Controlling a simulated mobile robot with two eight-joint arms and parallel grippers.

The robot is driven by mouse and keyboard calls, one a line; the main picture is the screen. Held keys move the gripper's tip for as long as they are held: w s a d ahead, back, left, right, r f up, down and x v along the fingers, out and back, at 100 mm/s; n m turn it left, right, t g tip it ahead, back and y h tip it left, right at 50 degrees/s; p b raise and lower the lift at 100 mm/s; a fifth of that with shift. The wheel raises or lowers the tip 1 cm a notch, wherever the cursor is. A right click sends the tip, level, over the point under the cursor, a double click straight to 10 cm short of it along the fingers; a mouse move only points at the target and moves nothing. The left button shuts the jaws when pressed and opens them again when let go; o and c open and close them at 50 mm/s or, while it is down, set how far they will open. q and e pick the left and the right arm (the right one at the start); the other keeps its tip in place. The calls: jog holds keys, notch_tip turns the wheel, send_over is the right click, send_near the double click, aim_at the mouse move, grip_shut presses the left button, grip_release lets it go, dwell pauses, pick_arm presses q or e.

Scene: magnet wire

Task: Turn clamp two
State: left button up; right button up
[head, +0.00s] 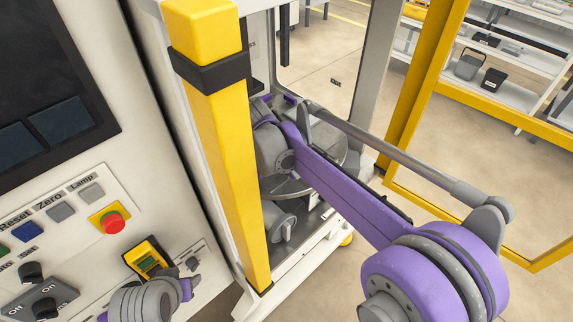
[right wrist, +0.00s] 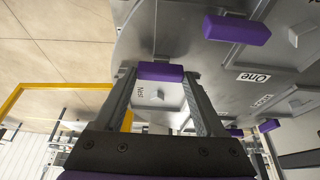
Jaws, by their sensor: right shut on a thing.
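In the right wrist view, my right gripper (right wrist: 160,85) is shut on a purple clamp handle (right wrist: 160,71), with one finger on each side of it. The handle sits at the edge of a round grey plate (right wrist: 185,50). Another purple handle (right wrist: 237,30) is on the plate, near a label reading "One" (right wrist: 253,77). In the head view, my right arm reaches into the machine; its gripper and the handle cannot be made out there. Part of my left arm shows at the bottom left; its gripper is not visible.
A yellow post (head: 225,150) stands left of my right arm. Left of it is a control panel with a red stop button (head: 113,223) and a yellow device with a green screen (head: 148,260). A yellow-framed door (head: 405,85) stands open at right. Shelves (head: 500,60) stand beyond.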

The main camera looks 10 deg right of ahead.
dwell(0.3)
jog(key=o, duration=1.3)
jog(key=v, duration=1.1)
jog(key=shift+a+f, duration=0.1)
jog(key=s+d+f+n+t+y, duration=0.1)
jog(key=s+d+f+n, duration=0.2)
jog(key=s, duration=0.4)
jog(key=s+d+f+n+t+y, duration=0.1)
jog(key=s+d+f+n, duration=0.3)
jog(key=s+f, duration=0.2)
jog(key=s+d+f+n+t+y, duration=0.1)
jog(key=s+d+f+n, duration=0.3)
jog(key=s, duration=0.5)
jog(key=shift+s+d+f+y, duration=0.1)
jog(key=shift+d+f+y, duration=0.05)
jog(key=shift+f, duration=0.3)
jog(key=shift+s+d+f+y, duration=0.1)
jog(key=shift+d+f+y, duration=0.1)
jog(key=shift+f, duration=0.2)
